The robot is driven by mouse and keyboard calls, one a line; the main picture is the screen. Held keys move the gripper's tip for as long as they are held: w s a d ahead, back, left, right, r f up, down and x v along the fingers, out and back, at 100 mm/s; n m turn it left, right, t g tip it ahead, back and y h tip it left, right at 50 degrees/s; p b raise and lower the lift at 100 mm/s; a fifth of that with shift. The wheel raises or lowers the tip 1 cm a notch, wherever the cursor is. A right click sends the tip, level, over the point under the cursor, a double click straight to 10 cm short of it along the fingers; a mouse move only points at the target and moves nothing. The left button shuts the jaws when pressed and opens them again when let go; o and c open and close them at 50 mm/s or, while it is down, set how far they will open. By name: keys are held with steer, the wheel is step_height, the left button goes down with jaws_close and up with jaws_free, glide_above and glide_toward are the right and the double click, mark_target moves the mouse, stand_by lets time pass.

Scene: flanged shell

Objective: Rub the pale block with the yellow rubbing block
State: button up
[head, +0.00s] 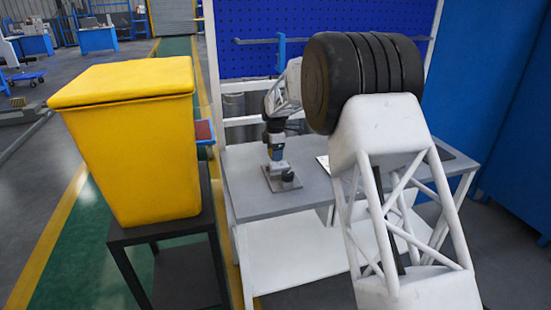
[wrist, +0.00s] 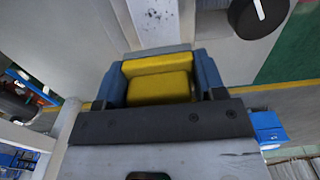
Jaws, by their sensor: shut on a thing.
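My gripper (wrist: 160,82) is shut on the yellow rubbing block (wrist: 157,85), which sits between its blue fingers in the wrist view. Just beyond it is the pale block (wrist: 152,22), with dark speckles on its face. The yellow block is very close to the pale block; I cannot tell whether they touch. In the head view my gripper (head: 277,158) points down over a grey plate (head: 272,186) on the bench. The yellow block cannot be made out there, and the pale block is too small to tell clearly.
A black knob with a white line (wrist: 258,14) stands beside the pale block; it also shows in the head view (head: 288,175). The grey bench (head: 245,203) is clear at its front left. A yellow bin (head: 135,150) on a dark stand is left of the bench. A blue pegboard (head: 260,60) stands behind.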

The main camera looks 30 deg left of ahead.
steer(key=shift+r, duration=2)
steer(key=shift+f, duration=0.25)
